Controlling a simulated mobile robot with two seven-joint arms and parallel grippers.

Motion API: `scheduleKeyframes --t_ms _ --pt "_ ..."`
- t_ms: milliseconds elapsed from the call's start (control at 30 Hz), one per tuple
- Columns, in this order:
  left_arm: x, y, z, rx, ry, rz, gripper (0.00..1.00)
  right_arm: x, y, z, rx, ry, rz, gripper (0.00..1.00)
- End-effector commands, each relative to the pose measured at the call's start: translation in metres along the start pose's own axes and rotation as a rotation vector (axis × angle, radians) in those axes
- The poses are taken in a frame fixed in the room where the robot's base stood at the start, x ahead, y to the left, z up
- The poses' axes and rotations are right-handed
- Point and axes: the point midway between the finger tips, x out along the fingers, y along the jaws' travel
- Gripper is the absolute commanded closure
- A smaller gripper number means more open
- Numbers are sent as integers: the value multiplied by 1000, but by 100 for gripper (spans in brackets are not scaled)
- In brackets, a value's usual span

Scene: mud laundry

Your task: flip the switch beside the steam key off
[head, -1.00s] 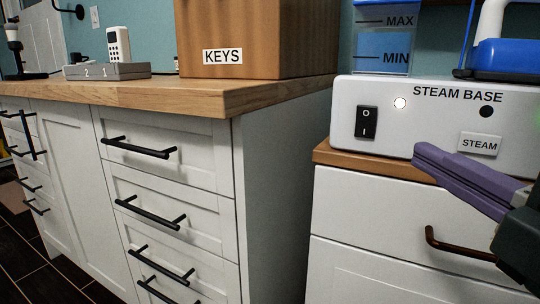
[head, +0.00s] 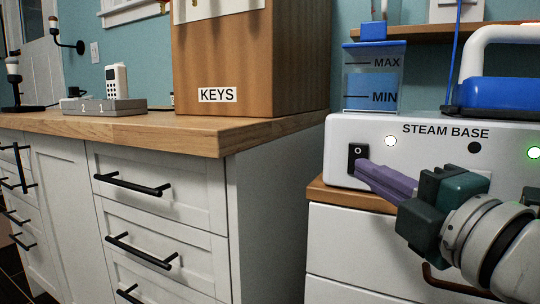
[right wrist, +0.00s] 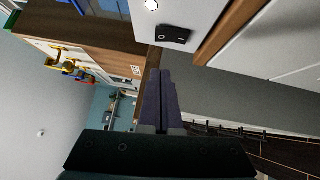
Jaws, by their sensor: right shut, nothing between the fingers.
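The white steam base (head: 440,126) stands on the low cabinet at right. Its black rocker switch (head: 358,152), marked O at the top, is on the left of its front; the lower half is covered by my right gripper (head: 364,173). The purple fingers are shut with nothing between them, tips at or just in front of the switch; I cannot tell whether they touch. The right wrist view also shows the switch (right wrist: 173,35) beyond the fingertips (right wrist: 160,76). The steam key seen earlier is hidden behind my gripper. My left gripper is not in view.
A blue water tank (head: 375,84) and a blue iron (head: 500,92) are on top of the base. A white light (head: 390,141) and a green light (head: 534,153) show on its front. A wooden KEYS box (head: 250,65) stands on the counter (head: 130,128) at left.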

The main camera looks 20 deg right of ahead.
Motion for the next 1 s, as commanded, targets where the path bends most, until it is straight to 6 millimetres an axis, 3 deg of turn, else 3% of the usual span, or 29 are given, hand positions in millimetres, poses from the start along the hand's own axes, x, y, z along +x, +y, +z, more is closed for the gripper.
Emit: scheduleKeyframes --t_ms 100,300,800,1000 --pt "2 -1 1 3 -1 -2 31 22 1 0 -2 0 4 100" --pt "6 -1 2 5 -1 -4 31 40 -1 21 -4 0 0 100" --pt "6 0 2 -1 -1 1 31 46 0 28 1 1 -2 100" --pt "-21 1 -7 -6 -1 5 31 51 10 33 37 1 -41 100"
